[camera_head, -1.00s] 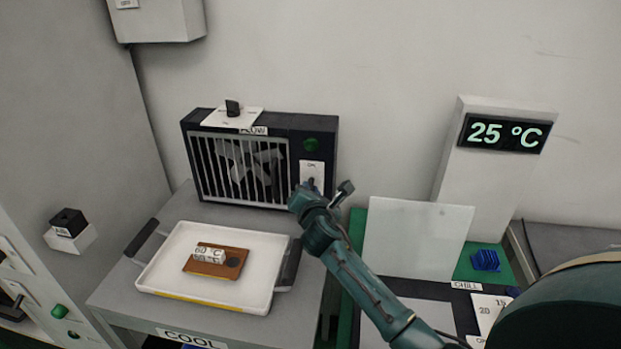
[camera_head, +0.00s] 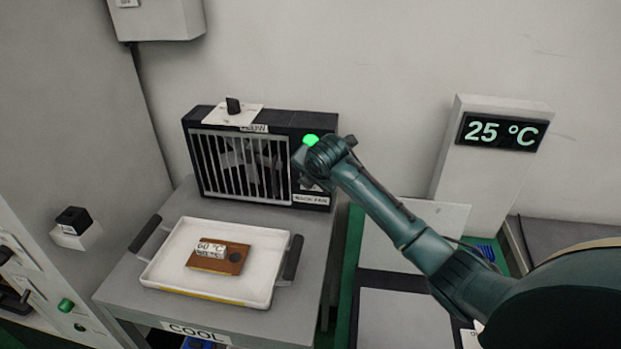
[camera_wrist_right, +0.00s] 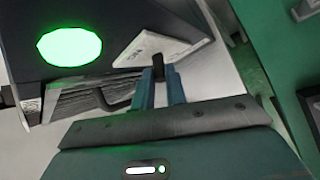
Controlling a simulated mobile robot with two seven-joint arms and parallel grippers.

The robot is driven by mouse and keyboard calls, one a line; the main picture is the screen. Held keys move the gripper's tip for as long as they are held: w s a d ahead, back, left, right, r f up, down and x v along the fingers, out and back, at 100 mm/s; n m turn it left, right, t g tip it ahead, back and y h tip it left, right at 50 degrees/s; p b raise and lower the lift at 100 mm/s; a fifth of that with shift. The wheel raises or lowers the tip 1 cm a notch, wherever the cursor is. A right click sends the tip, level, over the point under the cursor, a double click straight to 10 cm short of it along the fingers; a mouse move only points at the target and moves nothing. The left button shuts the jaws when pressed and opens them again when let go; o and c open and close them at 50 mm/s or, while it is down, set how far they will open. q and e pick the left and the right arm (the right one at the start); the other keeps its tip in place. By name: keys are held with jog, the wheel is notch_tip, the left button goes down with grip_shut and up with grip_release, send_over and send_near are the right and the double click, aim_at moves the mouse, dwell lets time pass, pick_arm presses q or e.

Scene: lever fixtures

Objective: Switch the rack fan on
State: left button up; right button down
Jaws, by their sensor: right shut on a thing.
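The rack fan (camera_head: 240,165) is a dark box with a white slatted grille, standing at the back of the grey cart. The round lamp (camera_head: 310,140) on its front glows bright green, and it also glows in the right wrist view (camera_wrist_right: 70,46). My right gripper (camera_wrist_right: 160,84) is shut on the small black switch lever (camera_wrist_right: 158,66), which stands on a white plate (camera_wrist_right: 150,48) beside the lamp. In the head view my right wrist covers the lever and most of the plate. My left gripper is not in view.
A white tray (camera_head: 170,270) with dark handles stands on the cart before the fan, holding a brown block (camera_head: 217,258) with a label. A black knob (camera_head: 233,106) sits on top of the fan. A display (camera_head: 502,133) reads 25 °C at the right.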

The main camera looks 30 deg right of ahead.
jog(key=shift+d+r, duration=0.1)
dwell(0.4)
jog(key=c, duration=1.4)
grip_release()
jog(key=shift+c, duration=0.2)
pick_arm(q)
jog(key=shift+b, duration=0.4)
pick_arm(e)
jog(key=v, duration=1.3)
jog(key=shift+r, duration=0.15)
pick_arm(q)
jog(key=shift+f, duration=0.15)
pick_arm(e)
jog(key=shift+w, duration=0.1)
